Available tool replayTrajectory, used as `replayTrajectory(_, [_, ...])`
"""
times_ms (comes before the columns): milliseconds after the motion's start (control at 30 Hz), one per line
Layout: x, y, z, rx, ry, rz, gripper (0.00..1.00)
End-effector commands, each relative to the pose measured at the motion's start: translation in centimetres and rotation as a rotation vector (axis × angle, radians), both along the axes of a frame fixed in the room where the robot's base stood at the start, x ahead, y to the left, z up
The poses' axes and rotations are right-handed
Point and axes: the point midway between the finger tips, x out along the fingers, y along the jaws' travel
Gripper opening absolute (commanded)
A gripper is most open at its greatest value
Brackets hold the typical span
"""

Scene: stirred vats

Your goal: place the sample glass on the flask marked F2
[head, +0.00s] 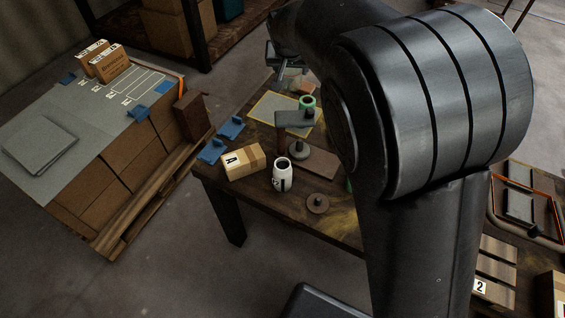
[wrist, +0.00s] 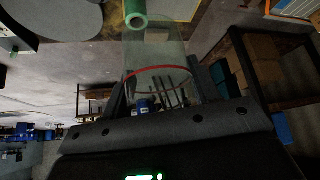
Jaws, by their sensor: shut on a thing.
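My gripper (head: 286,62) is above the far end of the wooden table, partly hidden by my arm. In the wrist view my gripper (wrist: 157,88) is shut on the sample glass (wrist: 155,52), a clear vessel with a red ring line. The glass shows only as a pale patch in the head view (head: 291,77). No flask with a readable F2 mark shows. A white jar (head: 282,180) with a dark mouth and an unreadable dark mark stands on the table, apart from the gripper.
The table holds a box marked A (head: 243,162), a stand with a green ring (head: 307,102), a round knobbed weight (head: 318,204) and blue brackets (head: 231,127). A pallet of cartons (head: 127,165) stands left. My arm hides much of the table's right side.

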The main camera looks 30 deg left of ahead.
Motion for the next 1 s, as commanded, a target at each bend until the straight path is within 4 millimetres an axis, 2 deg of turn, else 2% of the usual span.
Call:
replayTrajectory(100, [-2.0, -3.7, 0.6, 0.002, 0.001, 0.002, 0.24])
replayTrajectory(200, [-3.9, -6.8, 0.3, 0.003, 0.002, 0.005, 0.24])
replayTrajectory(400, [-6.9, -11.4, -1.4, 0.002, 0.003, 0.017, 0.24])
replayTrajectory(700, [-9.8, -14.9, -3.8, 0.001, 0.000, 0.037, 0.24])
replayTrajectory(867, [-10.7, -15.9, -4.6, 0.000, 0.000, 0.040, 0.24])
replayTrajectory(1000, [-11.0, -15.7, -5.0, 0.000, -0.001, 0.042, 0.24])
